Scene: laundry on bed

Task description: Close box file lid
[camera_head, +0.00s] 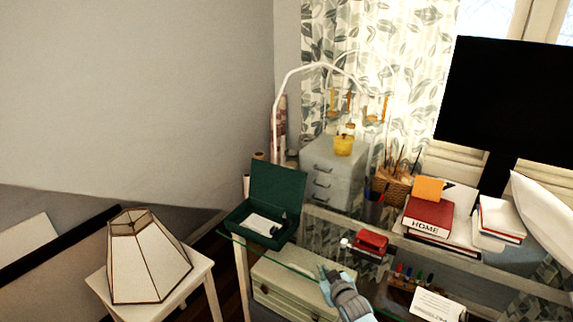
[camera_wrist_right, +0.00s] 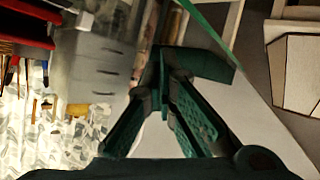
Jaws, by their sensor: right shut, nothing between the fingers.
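The dark green box file (camera_head: 283,190) sits at the left end of the glass desk. Its lid stands upright at the back, and white paper and a dark clip show inside the open base. My right gripper (camera_head: 325,272) is over the front of the desk, to the right of and nearer than the box file, apart from it. In the right wrist view its two fingers (camera_wrist_right: 160,62) come together at the tips with nothing between them. My left gripper is out of view.
A red stapler-like object (camera_head: 371,242) and several pens lie right of my gripper. Grey drawers (camera_head: 333,172) stand behind the box file. A lamp (camera_head: 145,255) stands on a white side table at left. Books (camera_head: 428,217) and a monitor (camera_head: 505,105) are at right.

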